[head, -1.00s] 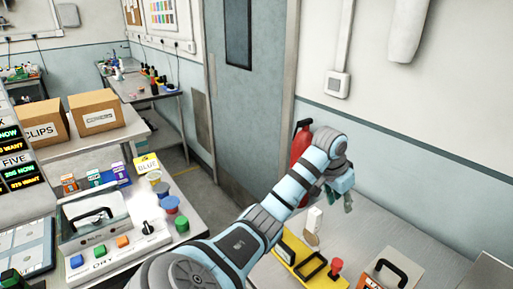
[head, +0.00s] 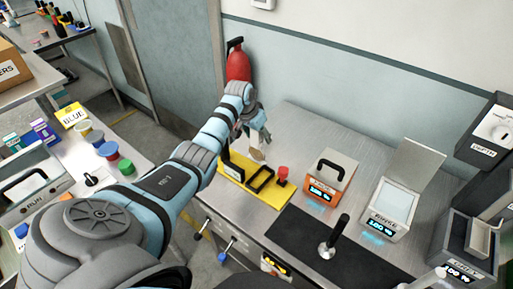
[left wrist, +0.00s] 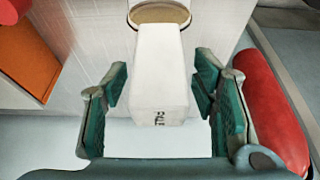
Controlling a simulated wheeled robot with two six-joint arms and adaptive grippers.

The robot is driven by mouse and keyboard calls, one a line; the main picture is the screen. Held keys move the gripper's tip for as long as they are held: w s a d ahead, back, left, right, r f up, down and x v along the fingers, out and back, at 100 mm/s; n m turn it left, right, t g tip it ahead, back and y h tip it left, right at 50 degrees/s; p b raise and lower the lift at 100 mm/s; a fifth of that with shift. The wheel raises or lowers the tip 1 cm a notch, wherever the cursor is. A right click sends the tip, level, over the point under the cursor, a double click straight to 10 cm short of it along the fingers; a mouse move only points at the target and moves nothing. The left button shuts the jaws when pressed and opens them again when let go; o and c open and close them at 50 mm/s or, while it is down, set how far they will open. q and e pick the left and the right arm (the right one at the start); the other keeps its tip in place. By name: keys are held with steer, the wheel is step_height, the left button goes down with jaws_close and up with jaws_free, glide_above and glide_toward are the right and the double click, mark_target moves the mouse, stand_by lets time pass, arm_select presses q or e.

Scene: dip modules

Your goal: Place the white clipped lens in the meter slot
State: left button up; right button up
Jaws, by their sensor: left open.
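The white clipped lens shows in the head view as a small white block with a tan round end (head: 256,153), beside a yellow stand with black frames (head: 245,183). In the left wrist view, the white block (left wrist: 160,75) carries dark lettering, and its tan disc is at the top edge. My left gripper (head: 258,127) is open at the lens in the head view. In the left wrist view, its green-padded fingers (left wrist: 160,92) stand on either side of the white block, with a gap on each side. I cannot tell for sure which slot is the meter's.
A red knob (head: 282,174) stands at the yellow stand's right end. Farther right are an orange-fronted box with a handle (head: 328,178), a RINSE box with a raised lid (head: 390,208) and a grey box with a display (head: 462,260). A red extinguisher (head: 237,62) is behind my arm.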

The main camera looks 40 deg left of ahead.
arm_select(q)
steer(key=shift+w+f, duration=0.1)
steer(key=shift+f, duration=0.35)
steer(key=shift+r, duration=0.1)
jaws_close()
